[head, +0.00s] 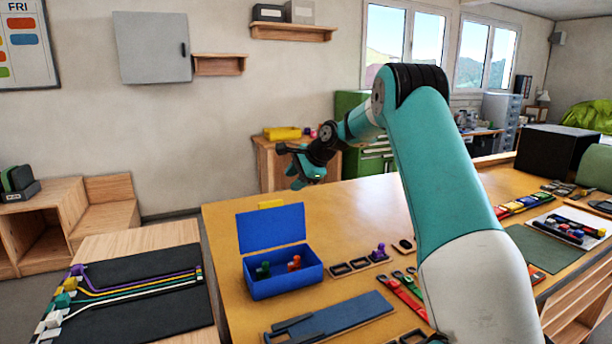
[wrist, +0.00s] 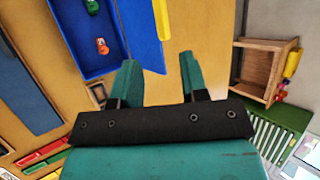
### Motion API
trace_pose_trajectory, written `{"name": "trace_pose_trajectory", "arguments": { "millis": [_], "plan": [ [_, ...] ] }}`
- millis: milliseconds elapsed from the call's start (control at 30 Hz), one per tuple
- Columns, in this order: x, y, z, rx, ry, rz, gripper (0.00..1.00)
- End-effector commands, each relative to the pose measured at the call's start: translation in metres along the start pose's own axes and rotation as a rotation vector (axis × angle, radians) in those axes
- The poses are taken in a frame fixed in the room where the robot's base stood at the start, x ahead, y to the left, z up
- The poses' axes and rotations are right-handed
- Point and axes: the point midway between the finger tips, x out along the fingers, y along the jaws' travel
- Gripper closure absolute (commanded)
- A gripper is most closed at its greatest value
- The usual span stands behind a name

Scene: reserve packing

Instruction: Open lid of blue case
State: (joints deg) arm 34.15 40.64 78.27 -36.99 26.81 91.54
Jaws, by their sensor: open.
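The blue case (head: 284,277) stands on the wooden table, left of my arm in the head view. Its lid (head: 271,228) is raised and stands upright at the back, with a yellow tab (head: 270,204) on its top edge. A green piece and an orange-red piece lie inside the case. The wrist view shows the case (wrist: 90,62), its lid (wrist: 143,30) and the yellow tab (wrist: 162,18). My gripper (wrist: 158,62) is open and empty. In the head view it is above and behind the case, apart from the lid.
A dark blue flat board (head: 335,318) lies in front of the case. A side table with a black mat (head: 140,300) and coloured cables stands at left. The air around my gripper is clear.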

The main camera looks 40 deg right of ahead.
Motion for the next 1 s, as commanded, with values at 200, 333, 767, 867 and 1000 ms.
{"name": "trace_pose_trajectory", "arguments": {
  "millis": [200,333,767,867,1000],
  "plan": [
    [-0.041,0.001,-0.001,0.000,0.000,-0.001,0.60],
    [-0.053,0.001,-0.001,0.001,-0.001,0.001,0.60],
    [-0.057,0.000,0.000,0.001,-0.001,0.002,0.60],
    [-0.057,0.000,0.000,0.001,-0.001,0.002,0.60],
    [-0.056,0.001,0.003,-0.008,-0.003,0.004,0.60]
  ]
}}
